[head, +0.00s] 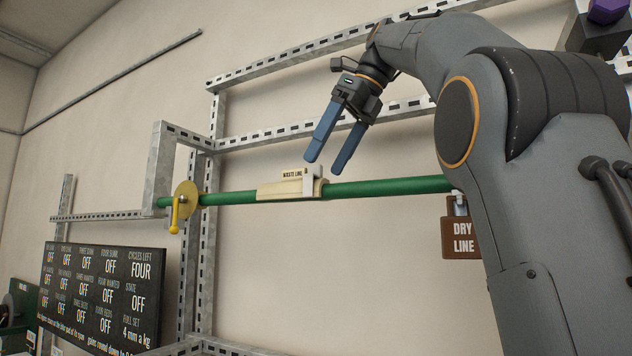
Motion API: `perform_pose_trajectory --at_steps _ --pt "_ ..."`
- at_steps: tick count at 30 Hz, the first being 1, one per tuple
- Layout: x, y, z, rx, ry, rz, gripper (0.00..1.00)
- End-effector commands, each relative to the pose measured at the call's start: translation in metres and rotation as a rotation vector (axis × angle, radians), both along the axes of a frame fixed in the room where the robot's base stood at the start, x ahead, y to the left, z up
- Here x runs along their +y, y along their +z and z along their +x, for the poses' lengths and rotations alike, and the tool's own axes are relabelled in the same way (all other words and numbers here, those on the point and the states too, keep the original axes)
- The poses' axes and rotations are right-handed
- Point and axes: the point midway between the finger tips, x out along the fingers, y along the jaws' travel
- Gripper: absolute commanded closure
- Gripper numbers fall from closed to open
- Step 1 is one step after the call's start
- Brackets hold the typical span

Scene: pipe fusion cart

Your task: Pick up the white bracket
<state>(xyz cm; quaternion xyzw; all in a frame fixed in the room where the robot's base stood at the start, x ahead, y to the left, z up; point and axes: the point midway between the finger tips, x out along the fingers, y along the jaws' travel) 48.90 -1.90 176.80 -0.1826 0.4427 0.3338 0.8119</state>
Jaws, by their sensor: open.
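A small white upright piece, which looks like the white bracket (309,184), sits at the right end of a cream block (280,190) on the green pipe (390,187). Whether it is fixed to the block or only rests against it, I cannot tell. My gripper (323,167) points down with its two blue fingers apart and nothing between them. In the picture its fingertips are just above and to the right of the white piece; the depth between them is hard to judge.
A yellow disc valve with a handle (184,206) is on the pipe's left part. A brown "DRY LINE" tag (462,238) hangs at right, partly behind my arm. Slotted metal rails (290,70) frame the wall. A dark status board (100,292) stands lower left.

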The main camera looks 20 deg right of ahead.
Motion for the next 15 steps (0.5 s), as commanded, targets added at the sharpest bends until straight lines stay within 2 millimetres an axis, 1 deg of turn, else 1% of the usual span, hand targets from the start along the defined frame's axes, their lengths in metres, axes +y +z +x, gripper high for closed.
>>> perform_pose_trajectory --at_steps 5,15 --pt "0.005 -0.008 0.003 0.003 0.003 0.001 0.19" --pt "0.020 -0.041 0.018 0.002 0.006 0.001 0.19"
